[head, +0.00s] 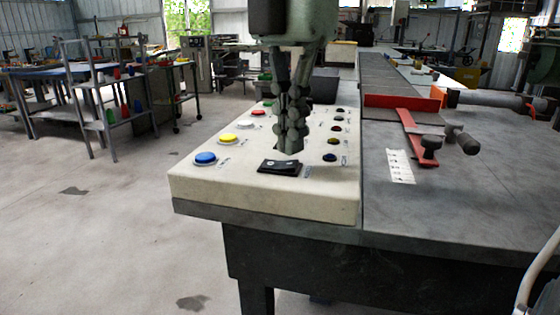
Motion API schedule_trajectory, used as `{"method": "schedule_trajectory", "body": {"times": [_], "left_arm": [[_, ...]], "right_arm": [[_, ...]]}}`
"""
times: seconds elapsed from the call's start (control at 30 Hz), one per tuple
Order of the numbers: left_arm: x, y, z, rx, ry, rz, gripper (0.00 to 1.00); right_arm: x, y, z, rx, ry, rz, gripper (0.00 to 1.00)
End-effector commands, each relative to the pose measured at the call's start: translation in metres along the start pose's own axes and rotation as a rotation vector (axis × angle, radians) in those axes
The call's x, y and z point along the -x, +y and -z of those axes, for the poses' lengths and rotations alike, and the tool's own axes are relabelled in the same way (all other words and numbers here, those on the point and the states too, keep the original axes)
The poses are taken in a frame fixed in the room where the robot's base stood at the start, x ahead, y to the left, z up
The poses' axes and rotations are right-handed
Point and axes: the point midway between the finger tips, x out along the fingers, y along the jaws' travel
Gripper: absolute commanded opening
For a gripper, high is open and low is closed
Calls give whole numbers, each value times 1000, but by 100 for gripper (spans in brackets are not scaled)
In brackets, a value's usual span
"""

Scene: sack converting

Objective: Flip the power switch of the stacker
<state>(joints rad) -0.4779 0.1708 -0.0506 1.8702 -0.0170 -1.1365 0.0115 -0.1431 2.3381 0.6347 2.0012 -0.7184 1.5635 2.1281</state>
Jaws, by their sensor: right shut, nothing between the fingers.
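A black rocker switch (279,167) sits at the near end of a cream control panel (262,196), with a small printed label beside it. I take it to be the power switch; the label is too small to read. My right gripper (289,148) comes down from the top of the view, fingers pointing down and shut with nothing in them. Its fingertips are just above and slightly behind the rocker switch; whether they touch it I cannot tell. My left gripper is not in view.
Blue (205,158), yellow (229,139) and further buttons line the panel's left side. Several small dark and red knobs line its right side. A grey machine table (470,215) with an orange-red fence (402,102) and clamp adjoins on the right. Open floor lies to the left.

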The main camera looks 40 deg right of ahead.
Motion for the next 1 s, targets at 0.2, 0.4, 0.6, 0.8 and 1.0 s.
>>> {"method": "schedule_trajectory", "body": {"times": [0.2,0.4,0.6,0.8,1.0], "left_arm": [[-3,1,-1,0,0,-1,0],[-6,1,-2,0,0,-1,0],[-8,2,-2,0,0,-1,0],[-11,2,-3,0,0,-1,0],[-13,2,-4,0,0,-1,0]], "right_arm": [[-4,0,0,0,0,0,0],[-7,0,0,0,0,0,0],[-10,0,0,0,0,0,0],[-13,0,0,0,-1,0,0],[-16,0,0,0,0,0,0]]}}
